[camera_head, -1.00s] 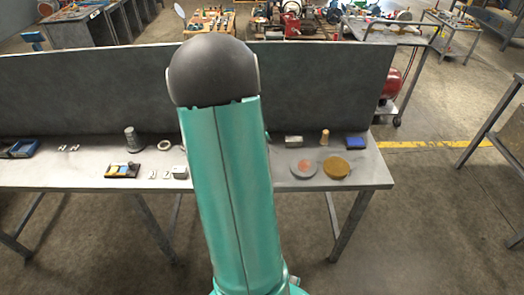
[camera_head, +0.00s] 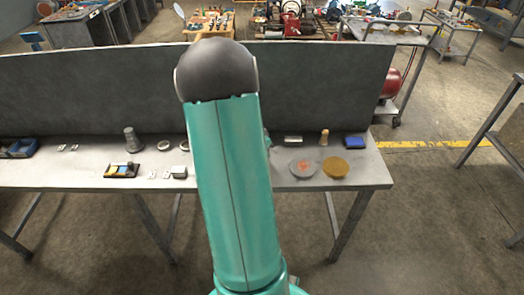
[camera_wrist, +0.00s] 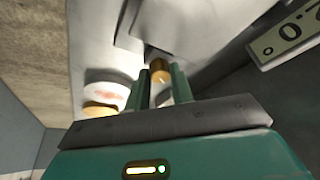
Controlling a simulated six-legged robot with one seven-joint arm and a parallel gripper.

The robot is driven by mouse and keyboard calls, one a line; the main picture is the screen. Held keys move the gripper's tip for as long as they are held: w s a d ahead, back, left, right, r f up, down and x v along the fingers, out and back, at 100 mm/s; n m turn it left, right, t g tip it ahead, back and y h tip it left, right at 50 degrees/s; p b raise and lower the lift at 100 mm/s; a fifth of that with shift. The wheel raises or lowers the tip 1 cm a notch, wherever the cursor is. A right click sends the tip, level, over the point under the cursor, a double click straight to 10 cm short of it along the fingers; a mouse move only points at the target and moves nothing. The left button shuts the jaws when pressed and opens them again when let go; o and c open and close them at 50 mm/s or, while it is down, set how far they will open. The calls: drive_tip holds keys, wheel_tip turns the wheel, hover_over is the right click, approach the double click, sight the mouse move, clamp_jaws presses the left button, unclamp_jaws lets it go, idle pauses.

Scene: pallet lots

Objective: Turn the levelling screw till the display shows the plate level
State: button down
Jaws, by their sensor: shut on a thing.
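In the wrist view, my gripper (camera_wrist: 162,88) is shut on a brass-coloured knob (camera_wrist: 160,70), which I take for the levelling screw. A display (camera_wrist: 285,40) with large dark characters lies at the upper right. It is tilted and cut off by the frame; a zero and a dot show, but the full reading cannot be made out. In the head view my arm hides the middle of the bench, and the gripper, screw and display do not show.
The grey bench (camera_head: 60,175) has an upright back panel (camera_head: 320,90).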

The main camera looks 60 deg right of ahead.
drive_tip(key=shift+n, duration=0.3)
drive_tip(key=n, duration=0.1)
drive_tip(key=n+t, duration=0.1)
drive_tip(key=n, duration=0.1)
drive_tip(key=n+t, duration=0.1)
drive_tip(key=n, duration=0.1)
drive_tip(key=shift+s, duration=0.25)
drive_tip(key=n+t, duration=0.1)
drive_tip(key=n, duration=0.2)
drive_tip(key=n+t, duration=0.1)
drive_tip(key=n, duration=0.1)
drive_tip(key=shift+s+n+y, duration=0.15)
drive_tip(key=shift+n+y, duration=0.25)
drive_tip(key=n, duration=0.2)
drive_tip(key=n+t+y, duration=0.1)
drive_tip(key=n, duration=0.2)
drive_tip(key=shift+d+n+t+y, duration=0.15)
drive_tip(key=shift+n+t+y, duration=0.15)
drive_tip(key=n+y, duration=0.1)
drive_tip(key=n, duration=0.3)
drive_tip(key=shift+n+y, duration=0.3)
drive_tip(key=shift+y, duration=0.1)
drive_tip(key=shift+s, duration=0.1)
drive_tip(key=c, duration=1.5)
unclamp_jaws()
drive_tip(key=shift+d, duration=0.1)
